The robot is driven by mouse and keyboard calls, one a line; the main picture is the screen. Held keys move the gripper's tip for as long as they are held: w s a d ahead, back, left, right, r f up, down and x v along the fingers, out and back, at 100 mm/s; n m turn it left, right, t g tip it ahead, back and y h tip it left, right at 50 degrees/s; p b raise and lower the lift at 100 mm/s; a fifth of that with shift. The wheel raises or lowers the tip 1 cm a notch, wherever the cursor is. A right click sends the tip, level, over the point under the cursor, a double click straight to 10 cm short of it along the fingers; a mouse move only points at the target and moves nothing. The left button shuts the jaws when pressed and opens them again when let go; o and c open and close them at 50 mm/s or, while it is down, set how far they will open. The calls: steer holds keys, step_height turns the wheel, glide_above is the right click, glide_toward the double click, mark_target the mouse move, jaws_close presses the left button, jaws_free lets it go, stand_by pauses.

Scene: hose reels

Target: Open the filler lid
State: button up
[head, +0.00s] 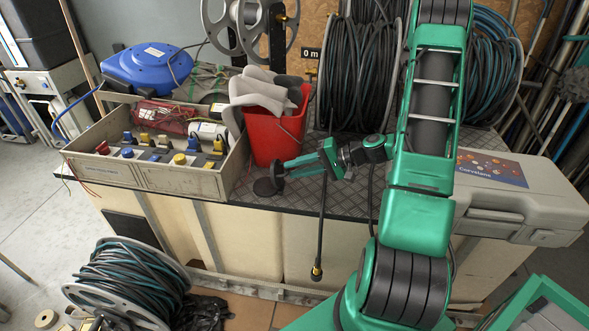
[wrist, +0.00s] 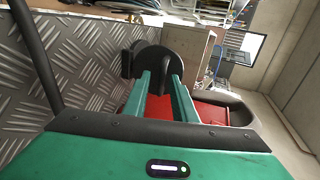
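The filler lid (head: 277,172) is a small dark round piece, tipped up beside a flat black disc (head: 264,187) on the tread-plate worktop. In the wrist view the lid (wrist: 158,58) is a dark rounded shape straight beyond my fingertips, with a smaller black part on its left. My gripper (head: 287,168) reaches in low from the right, with its green fingers pointing left at the lid. The fingers (wrist: 160,78) stand apart with a gap between them. The tips overlap the lid in view; I cannot tell whether they touch it.
A red bucket (head: 273,137) with grey pieces in it stands just behind my gripper. A grey tray of fittings (head: 195,180) lies to the left. A hose reel (head: 359,75) stands behind, and a grey case (head: 520,195) is at the right. A black hose (head: 323,215) hangs over the front edge.

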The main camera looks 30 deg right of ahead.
steer(key=shift+r, duration=0.1)
steer(key=v, duration=1)
steer(key=shift+s+d, duration=0.25)
stand_by(0.4)
steer(key=s+a+r+g+h, duration=0.2)
steer(key=s+r+g+h, duration=0.1)
steer(key=s, duration=0.5)
steer(key=s+a+r+n+g+h, duration=0.1)
steer(key=s+a+r+g+h, duration=0.1)
steer(key=s+r, duration=0.3)
steer(key=s+a+r+n+g+h, duration=0.1)
steer(key=s+a+r+g+h, duration=0.2)
steer(key=s, duration=0.8)
steer(key=shift+s+r+g+h, duration=0.2)
steer(key=shift+r+g+h, duration=0.2)
steer(key=shift+r+h, duration=0.25)
